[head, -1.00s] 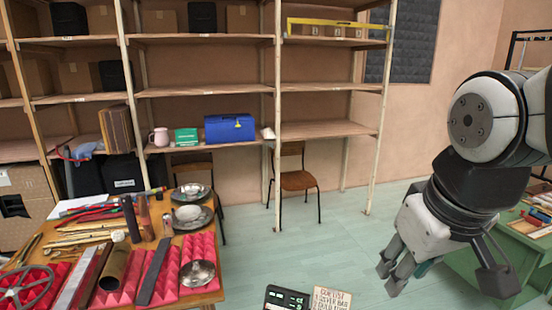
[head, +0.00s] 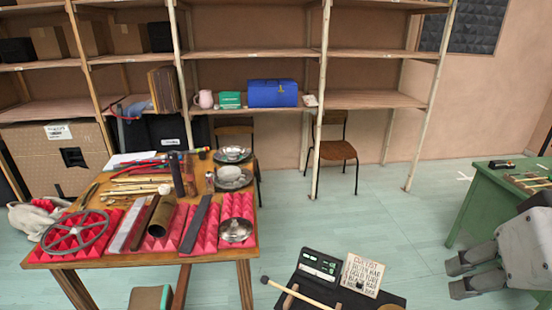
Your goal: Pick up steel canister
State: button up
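My gripper (head: 457,276) is at the lower right edge, far from the table and the canister. Its two grey fingers are apart, with nothing visible between them.
Red foam pads, a wheel (head: 76,233), a tube (head: 161,216), bars and metal bowls (head: 236,230) crowd the table. A dark stand with a mallet and a card (head: 362,274) is at the front. A green table (head: 490,195) is at the right. Open floor lies between the tables.

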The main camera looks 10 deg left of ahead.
aim_at(209, 177)
jog(key=i+l+z, duration=0.2)
jog(key=l, duration=0.35)
jog(key=i+l+z, duration=0.25)
jog(key=i+l, duration=0.2)
jog(key=i+l+z, duration=0.2)
jog(key=i+l, duration=0.2)
jog(key=l, duration=0.15)
jog(key=i+l+u, duration=0.2)
jog(key=i, duration=0.3)
jog(key=i+l+u, duration=0.2)
jog(key=i, duration=0.25)
jog(key=i+j+u, duration=0.2)
jog(key=i+u, duration=0.2)
jog(key=i, duration=0.15)
jog(key=i+u, duration=0.4)
jog(key=i, duration=0.2)
jog(key=i+l+u, duration=0.15)
jog(key=i+u, duration=0.25)
jog(key=i, duration=0.2)
jog(key=i+u, duration=1.05)
jog(key=u, duration=0.15)
jog(key=i+l+u, duration=0.65)
jog(key=u, duration=0.2)
jog(key=i, duration=0.1)
